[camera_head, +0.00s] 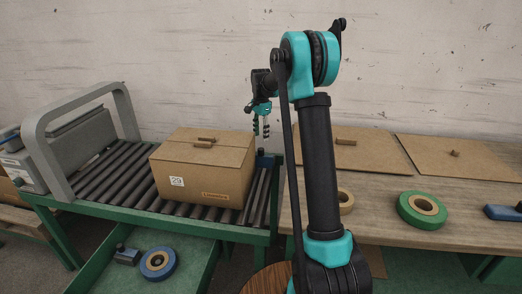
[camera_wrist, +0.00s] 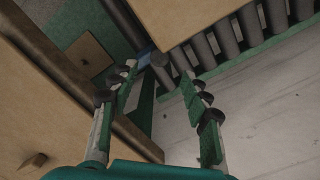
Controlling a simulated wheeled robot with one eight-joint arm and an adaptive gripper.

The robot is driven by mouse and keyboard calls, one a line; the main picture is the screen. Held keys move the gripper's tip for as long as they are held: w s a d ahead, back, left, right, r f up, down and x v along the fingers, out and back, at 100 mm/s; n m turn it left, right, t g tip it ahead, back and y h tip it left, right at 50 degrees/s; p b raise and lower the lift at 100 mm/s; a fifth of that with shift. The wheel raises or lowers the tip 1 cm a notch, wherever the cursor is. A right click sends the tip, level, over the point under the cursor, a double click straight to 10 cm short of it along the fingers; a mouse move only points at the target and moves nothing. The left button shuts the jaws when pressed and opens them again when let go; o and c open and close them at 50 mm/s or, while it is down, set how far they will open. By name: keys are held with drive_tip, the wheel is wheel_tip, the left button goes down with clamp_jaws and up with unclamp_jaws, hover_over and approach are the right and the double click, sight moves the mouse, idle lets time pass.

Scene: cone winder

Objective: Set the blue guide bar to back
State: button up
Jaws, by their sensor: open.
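A small blue piece with a dark round knob, which looks like the blue guide bar (camera_head: 264,161), is at the right end of the roller conveyor, beside the carton. Most of it is hidden behind the carton and my arm. In the wrist view the blue part (camera_wrist: 146,52) and its dark knob show just beyond and between my fingertips. My gripper (camera_head: 261,127) points down above the knob, open and empty, with a gap to it. In the wrist view the two fingers (camera_wrist: 158,82) are spread apart. I cannot tell the bar's exact setting.
A closed carton (camera_head: 200,170) stands on the rollers close left of my gripper. A grey arch machine (camera_head: 75,140) is at the far left. The wooden bench (camera_head: 380,207) at right holds flat cardboard, a green tape roll (camera_head: 422,210) and a blue-handled item (camera_head: 503,212).

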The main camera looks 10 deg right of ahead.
sight(261, 148)
wheel_tip(261, 148, down, 9)
drive_tip(key=shift+r, duration=0.2)
drive_tip(key=shift+c, duration=0.4)
clamp_jaws()
